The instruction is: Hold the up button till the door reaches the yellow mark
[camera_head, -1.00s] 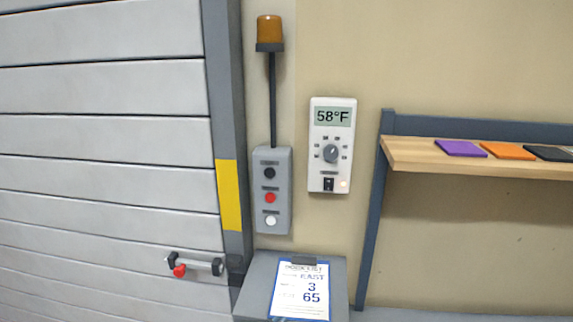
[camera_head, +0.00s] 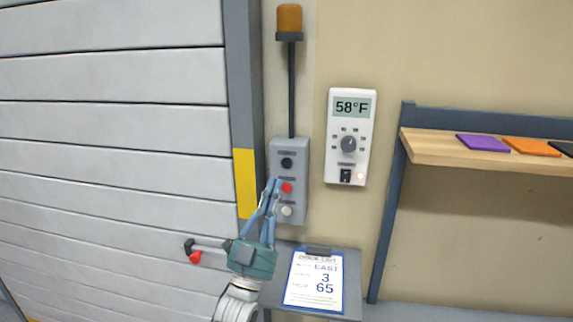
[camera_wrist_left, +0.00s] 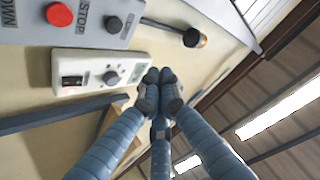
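The grey control box (camera_head: 300,215) on the wall has a black button (camera_head: 287,163) on top, a red button (camera_head: 287,188) in the middle and a white button (camera_head: 286,210) at the bottom. In the left wrist view, STOP stands by the red button (camera_wrist_left: 60,14) and DOWN at the edge; the black button (camera_wrist_left: 113,24) also shows. The slatted door (camera_head: 110,130) runs down past the yellow mark (camera_head: 245,183) on its post. My left gripper (camera_head: 273,183) is shut and empty, in front of the box's left side beside the red button. My right gripper is not in view.
A thermostat (camera_head: 349,140) reading 58°F hangs right of the box. An amber lamp (camera_head: 289,19) stands above it. A clipboard (camera_head: 315,279) lies below on a grey stand. A door handle (camera_head: 205,250) and a wooden shelf (camera_head: 450,152) flank the area.

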